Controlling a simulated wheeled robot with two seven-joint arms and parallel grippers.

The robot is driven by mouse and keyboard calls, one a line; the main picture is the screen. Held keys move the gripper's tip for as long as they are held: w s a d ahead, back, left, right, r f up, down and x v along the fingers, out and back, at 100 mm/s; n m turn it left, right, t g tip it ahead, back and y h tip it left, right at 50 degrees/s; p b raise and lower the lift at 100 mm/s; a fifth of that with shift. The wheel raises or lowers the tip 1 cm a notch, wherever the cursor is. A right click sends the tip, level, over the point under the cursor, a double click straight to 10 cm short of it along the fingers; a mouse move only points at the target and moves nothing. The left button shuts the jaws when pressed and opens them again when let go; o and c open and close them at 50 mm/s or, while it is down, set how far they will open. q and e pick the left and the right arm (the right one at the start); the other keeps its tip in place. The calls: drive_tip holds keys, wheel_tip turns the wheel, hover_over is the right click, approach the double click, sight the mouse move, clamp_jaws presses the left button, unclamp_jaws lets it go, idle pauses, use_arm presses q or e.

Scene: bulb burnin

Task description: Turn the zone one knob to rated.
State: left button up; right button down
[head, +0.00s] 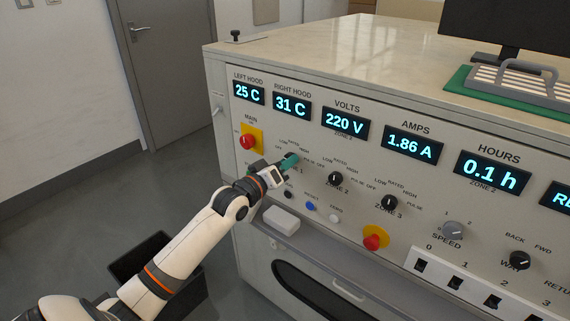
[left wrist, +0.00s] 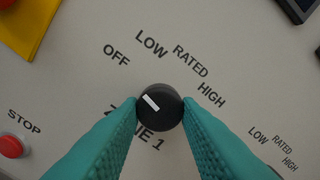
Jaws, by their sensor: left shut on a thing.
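The zone one knob (left wrist: 160,107) is round and black, with a short white mark on its face. In the left wrist view the mark points up and to the left, nearest the OFF label (left wrist: 116,55). The RATED label (left wrist: 190,60) is up and to the right of the knob. My left gripper (head: 291,160) reaches the panel at zone one; its teal fingers (left wrist: 158,112) are shut on the knob, one on each side. In the head view the fingers mostly hide this knob. My right gripper is not in view.
The zone 2 knob (head: 335,178) and zone 3 knob (head: 389,202) are to the right. A red main button (head: 247,142) on a yellow plate is up and left. Small buttons, including a blue one (head: 311,206), lie below. The volts display (head: 344,123) reads 220 V.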

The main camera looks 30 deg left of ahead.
use_arm(q)
drive_tip(key=shift+a+m+p, duration=0.15)
drive_tip(key=shift+m+p, duration=3.25)
drive_tip(key=shift+m, duration=4.4)
drive_tip(key=o, duration=1)
